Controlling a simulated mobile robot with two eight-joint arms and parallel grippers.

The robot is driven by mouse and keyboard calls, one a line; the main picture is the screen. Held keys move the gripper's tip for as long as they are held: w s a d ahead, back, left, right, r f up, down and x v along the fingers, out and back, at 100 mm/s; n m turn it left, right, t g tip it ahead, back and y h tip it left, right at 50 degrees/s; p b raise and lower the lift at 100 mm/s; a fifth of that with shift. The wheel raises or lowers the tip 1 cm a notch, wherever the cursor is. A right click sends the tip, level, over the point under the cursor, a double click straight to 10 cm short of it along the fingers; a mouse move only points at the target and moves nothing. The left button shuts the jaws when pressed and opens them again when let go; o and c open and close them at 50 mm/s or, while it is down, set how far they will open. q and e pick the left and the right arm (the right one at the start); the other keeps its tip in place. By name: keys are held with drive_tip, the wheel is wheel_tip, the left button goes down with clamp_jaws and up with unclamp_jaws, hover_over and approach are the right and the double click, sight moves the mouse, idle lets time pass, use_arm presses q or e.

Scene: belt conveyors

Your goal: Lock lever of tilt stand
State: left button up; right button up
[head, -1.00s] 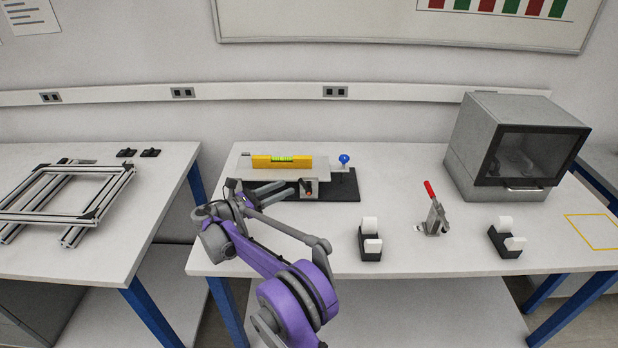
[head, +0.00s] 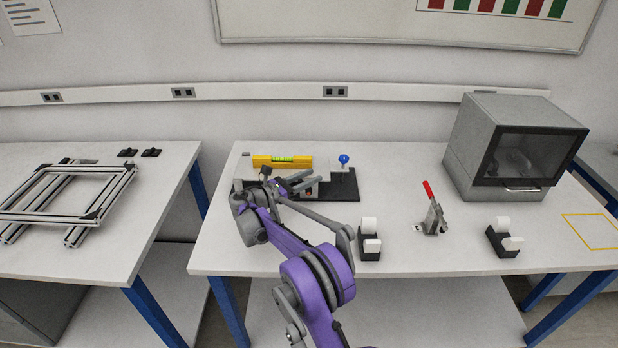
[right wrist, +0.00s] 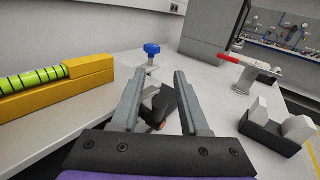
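The tilt stand has a black base (head: 346,187) and a light plate, and stands on the middle bench. A yellow spirit level (head: 282,161) with a green vial lies on the plate; it also shows at the left of the right wrist view (right wrist: 88,73). A blue knob (head: 343,159) stands at the stand's right end. A small red-orange tip (head: 309,193), perhaps the lever's, shows at the stand's front. My right gripper (head: 303,181) is open at the stand's front. In the right wrist view, a reddish end (right wrist: 156,125) shows between its fingers, partly hidden. My left gripper is not in view.
A grey box with a dark window (head: 515,150) stands at the back right. An aluminium frame (head: 70,200) lies on the left bench.

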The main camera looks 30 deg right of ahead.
clamp_jaws()
